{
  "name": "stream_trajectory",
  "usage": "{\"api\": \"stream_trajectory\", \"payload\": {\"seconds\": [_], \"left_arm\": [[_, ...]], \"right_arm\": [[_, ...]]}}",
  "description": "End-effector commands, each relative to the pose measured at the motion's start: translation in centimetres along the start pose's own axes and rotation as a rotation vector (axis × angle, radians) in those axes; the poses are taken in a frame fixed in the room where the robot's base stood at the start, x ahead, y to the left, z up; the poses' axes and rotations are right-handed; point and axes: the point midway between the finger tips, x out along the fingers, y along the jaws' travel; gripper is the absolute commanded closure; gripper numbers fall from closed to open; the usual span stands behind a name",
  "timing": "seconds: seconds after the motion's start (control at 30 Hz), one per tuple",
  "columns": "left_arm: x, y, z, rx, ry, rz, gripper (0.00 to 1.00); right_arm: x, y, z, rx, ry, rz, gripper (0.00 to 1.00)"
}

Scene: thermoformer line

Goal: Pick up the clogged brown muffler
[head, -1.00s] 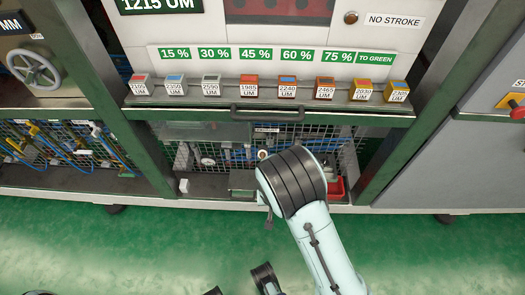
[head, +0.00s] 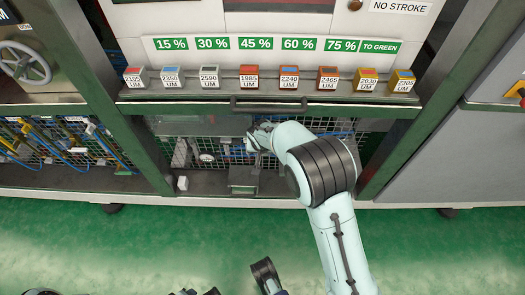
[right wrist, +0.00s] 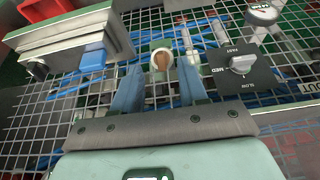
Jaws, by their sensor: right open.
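The brown muffler (right wrist: 162,60) shows in the right wrist view as a short round piece with a brown face and a pale rim, in front of the wire mesh. My right gripper (right wrist: 160,80) is open. Its two blue-grey fingers stand left and right of the muffler's lower side, and I cannot tell whether they touch it. In the head view my right gripper (head: 256,139) is at the mesh opening under the shelf, and the muffler cannot be made out there.
A shelf edge with a dark handle (head: 268,104) and several labelled blocks overhangs the opening. A knob plate (right wrist: 240,65) is right of the fingers. A blue block (right wrist: 92,57) on a grey box is left. A white cube (head: 183,183) sits on the lower ledge.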

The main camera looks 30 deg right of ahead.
Motion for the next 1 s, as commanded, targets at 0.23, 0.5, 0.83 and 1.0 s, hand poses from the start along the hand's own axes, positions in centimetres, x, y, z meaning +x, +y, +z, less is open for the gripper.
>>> {"api": "stream_trajectory", "payload": {"seconds": [0.23, 0.5, 0.83, 1.0], "left_arm": [[1.3, -0.5, -1.4, -0.004, 0.041, -0.004, 0.57], [2.6, -1.9, -0.1, -0.018, 0.001, -0.029, 0.57], [2.6, -1.9, -0.1, -0.019, -0.002, -0.030, 0.57], [2.6, -1.9, -0.1, -0.019, -0.002, -0.029, 0.57]], "right_arm": [[2.4, 0.1, -0.7, -0.001, -0.003, 0.003, 0.57], [5.3, 0.0, -0.8, -0.001, -0.001, 0.001, 0.57], [5.3, 0.0, -0.8, -0.001, 0.000, 0.000, 0.87], [5.3, 0.0, -0.8, -0.001, 0.000, 0.000, 1.00]]}}
